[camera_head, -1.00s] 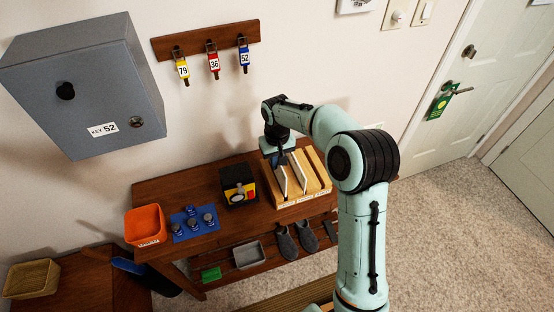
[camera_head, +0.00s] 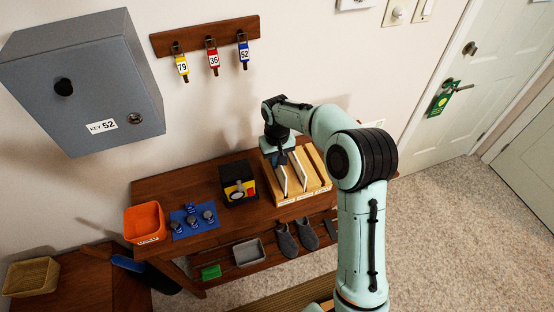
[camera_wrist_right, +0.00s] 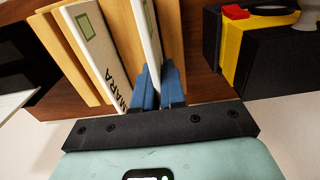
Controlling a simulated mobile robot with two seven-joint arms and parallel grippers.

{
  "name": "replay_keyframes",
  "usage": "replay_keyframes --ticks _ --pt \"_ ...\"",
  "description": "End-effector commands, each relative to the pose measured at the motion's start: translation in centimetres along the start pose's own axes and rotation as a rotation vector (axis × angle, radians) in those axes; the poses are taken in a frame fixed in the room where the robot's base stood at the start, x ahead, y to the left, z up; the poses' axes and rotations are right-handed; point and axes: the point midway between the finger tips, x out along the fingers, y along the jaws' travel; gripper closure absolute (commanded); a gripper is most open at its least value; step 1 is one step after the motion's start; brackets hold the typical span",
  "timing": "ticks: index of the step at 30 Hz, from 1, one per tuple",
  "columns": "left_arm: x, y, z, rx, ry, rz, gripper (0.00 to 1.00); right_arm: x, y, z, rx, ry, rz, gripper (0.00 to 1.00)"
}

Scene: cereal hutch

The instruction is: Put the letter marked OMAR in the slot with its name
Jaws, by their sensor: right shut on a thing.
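The wooden letter rack (camera_head: 316,186) stands at the right end of the brown table; it also shows in the wrist view (camera_wrist_right: 70,47). My right gripper (camera_head: 281,160) is at its left part, and its blue fingertips (camera_wrist_right: 159,82) are shut on a thin white letter (camera_wrist_right: 147,28). That letter stands in the left part of the rack (camera_head: 284,183); its name cannot be read. A second white letter (camera_wrist_right: 97,50) stands in the rack beside it, with "MARA" visible and a green stamp; it also shows in the head view (camera_head: 299,171). My left gripper is out of view.
A black and yellow box (camera_head: 237,183) stands close left of the rack. Further left are a blue mat (camera_head: 180,233) with small items and an orange bin (camera_head: 145,222). A grey key cabinet (camera_head: 80,85) and tagged keys (camera_head: 213,60) hang on the wall above.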

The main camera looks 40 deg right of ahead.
Motion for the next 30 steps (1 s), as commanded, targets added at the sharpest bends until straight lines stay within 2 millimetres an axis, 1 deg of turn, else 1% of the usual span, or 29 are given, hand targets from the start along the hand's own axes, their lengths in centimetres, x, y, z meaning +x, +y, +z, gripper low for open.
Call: replay_keyframes --ticks 13,25,26,27,28,30 --pt "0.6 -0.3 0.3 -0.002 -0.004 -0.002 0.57 1.2 0.0 0.0 0.000 0.000 0.000 1.00" --pt "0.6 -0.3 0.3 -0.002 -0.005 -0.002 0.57 1.3 0.0 0.0 0.000 0.000 0.000 1.00" --pt "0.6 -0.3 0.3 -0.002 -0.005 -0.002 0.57 1.3 0.0 0.0 0.000 0.000 0.000 0.83" --pt "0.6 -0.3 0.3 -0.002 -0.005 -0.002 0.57 1.3 0.0 0.0 0.000 0.000 0.000 0.70" --pt "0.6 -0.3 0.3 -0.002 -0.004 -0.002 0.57 1.3 0.0 0.0 0.000 0.000 0.000 0.60" --pt "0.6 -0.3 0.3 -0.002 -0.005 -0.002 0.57 1.3 0.0 0.0 0.000 0.000 0.000 0.60"
